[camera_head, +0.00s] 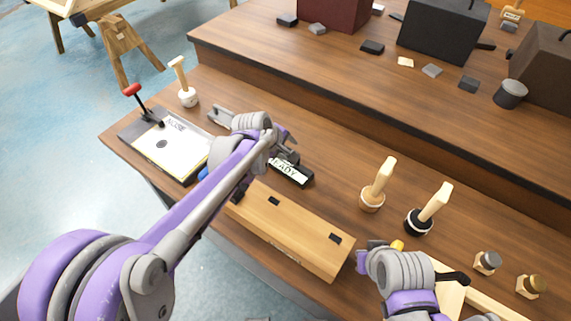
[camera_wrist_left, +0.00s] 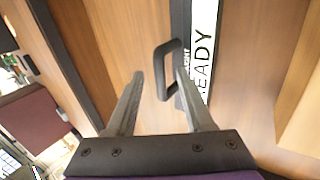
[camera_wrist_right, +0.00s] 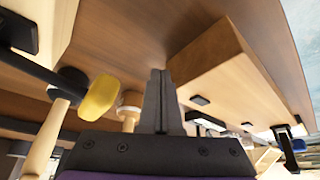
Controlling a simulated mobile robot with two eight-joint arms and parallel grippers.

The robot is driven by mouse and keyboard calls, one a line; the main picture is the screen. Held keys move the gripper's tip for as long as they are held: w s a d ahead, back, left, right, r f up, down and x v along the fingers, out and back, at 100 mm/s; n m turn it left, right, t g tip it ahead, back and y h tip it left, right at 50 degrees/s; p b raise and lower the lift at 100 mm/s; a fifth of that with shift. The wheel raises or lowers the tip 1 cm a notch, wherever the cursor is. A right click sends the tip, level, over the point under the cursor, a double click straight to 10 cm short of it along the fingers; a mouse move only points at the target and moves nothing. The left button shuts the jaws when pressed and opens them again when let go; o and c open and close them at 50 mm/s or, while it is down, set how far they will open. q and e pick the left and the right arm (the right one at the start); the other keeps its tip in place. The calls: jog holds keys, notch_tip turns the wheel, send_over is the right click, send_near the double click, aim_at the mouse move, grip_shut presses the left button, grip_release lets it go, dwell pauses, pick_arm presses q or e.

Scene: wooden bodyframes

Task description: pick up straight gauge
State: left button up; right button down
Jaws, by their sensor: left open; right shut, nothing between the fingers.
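A black block with a white label ending in "READY" (camera_head: 291,172) lies on the wooden bench in the head view. In the left wrist view the label (camera_wrist_left: 203,45) reads partly "...IGHT READY", and a dark loop handle (camera_wrist_left: 158,72) stands beside it. My left gripper (camera_head: 287,151) is over the block's far end. In the left wrist view the open left gripper (camera_wrist_left: 159,76) has the handle between or just past its fingertips; contact is unclear. The gauge's full shape is hidden. My right gripper (camera_wrist_right: 161,75) is shut and empty, near the long wooden box's right end.
The long wooden box (camera_head: 290,228) lies along the bench's front. A white-topped board (camera_head: 170,146) with a red-knobbed lever (camera_head: 133,91) is at left. Wooden-handled tools (camera_head: 376,186) (camera_head: 430,209) stand at right.

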pick_arm(q)
jog(key=shift+x, duration=0.8)
grip_shut()
dwell(0.8)
